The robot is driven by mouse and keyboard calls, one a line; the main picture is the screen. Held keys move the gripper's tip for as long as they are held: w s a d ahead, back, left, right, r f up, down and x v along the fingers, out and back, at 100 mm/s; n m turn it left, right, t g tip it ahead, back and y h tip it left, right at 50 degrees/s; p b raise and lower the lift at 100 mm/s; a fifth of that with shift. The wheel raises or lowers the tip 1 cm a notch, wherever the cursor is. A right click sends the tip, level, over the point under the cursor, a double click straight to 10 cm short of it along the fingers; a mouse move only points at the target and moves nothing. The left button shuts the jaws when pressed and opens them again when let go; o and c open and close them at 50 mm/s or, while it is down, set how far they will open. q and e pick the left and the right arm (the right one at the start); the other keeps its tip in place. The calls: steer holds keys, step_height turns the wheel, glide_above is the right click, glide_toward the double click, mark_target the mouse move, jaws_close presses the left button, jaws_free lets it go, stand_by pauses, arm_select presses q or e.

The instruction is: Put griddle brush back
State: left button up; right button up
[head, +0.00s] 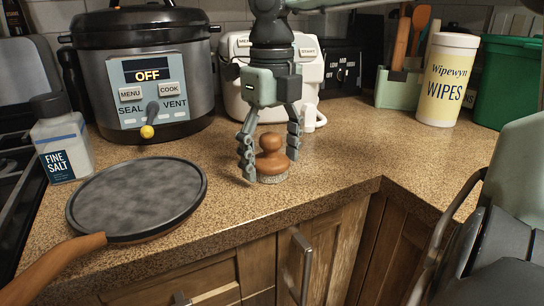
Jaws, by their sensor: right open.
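The griddle brush (271,160) stands upright on the speckled countertop, near its front edge. It has a rounded wooden knob handle and a short, pale bristle base. My right gripper (269,162) comes down over it from above. Its two fingers are open, one on each side of the brush, with the left fingertip low near the counter. I cannot tell whether either finger touches the wood. A round dark griddle (137,198) with a wooden handle lies on the counter to the left. My left gripper is not in view.
A multicooker (145,75) and a white appliance (238,92) stand behind. A salt container (62,145) is at left. A utensil holder (396,88), a wipes canister (446,80) and a green bin (507,85) are at back right. The counter right of the brush is clear.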

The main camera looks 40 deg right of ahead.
mark_target(272, 134)
steer(key=shift+r, duration=0.5)
step_height(272, 134, up, 10)
steer(key=shift+f, duration=0.1)
steer(key=shift+r, duration=0.7)
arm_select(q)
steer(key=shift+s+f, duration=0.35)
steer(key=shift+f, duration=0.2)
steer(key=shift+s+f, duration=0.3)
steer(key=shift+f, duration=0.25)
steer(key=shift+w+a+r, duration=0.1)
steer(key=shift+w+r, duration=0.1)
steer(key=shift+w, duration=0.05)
